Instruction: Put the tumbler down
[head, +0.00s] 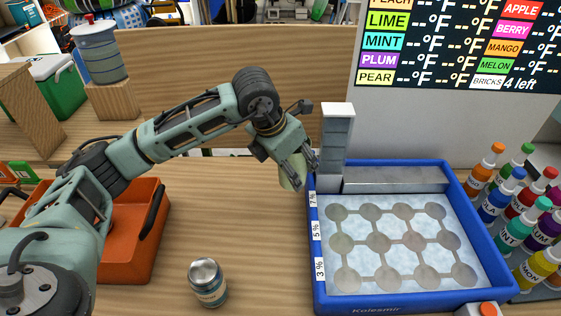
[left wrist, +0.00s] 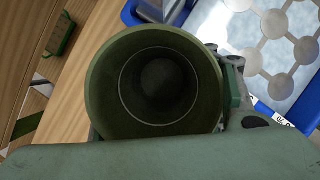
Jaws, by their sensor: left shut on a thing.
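A green tumbler (head: 291,173) is in my left gripper (head: 304,160), just left of the back left corner of the blue ice tray (head: 312,245). In the left wrist view the tumbler (left wrist: 100,75) is seen from its mouth, and its inside looks dark and empty. A finger of the left gripper (left wrist: 235,88) shows beside its wall. The gripper hides part of the tumbler in the head view. I cannot tell whether its base touches the table. My right gripper is not in view.
A metal can (head: 207,283) stands on the wooden table (head: 250,240) at the front. An orange bin (head: 138,235) is at the left. Colored bottles (head: 500,200) crowd the right side. A grey block stack (head: 337,145) rises behind the tumbler. The table between bin and tray is mostly clear.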

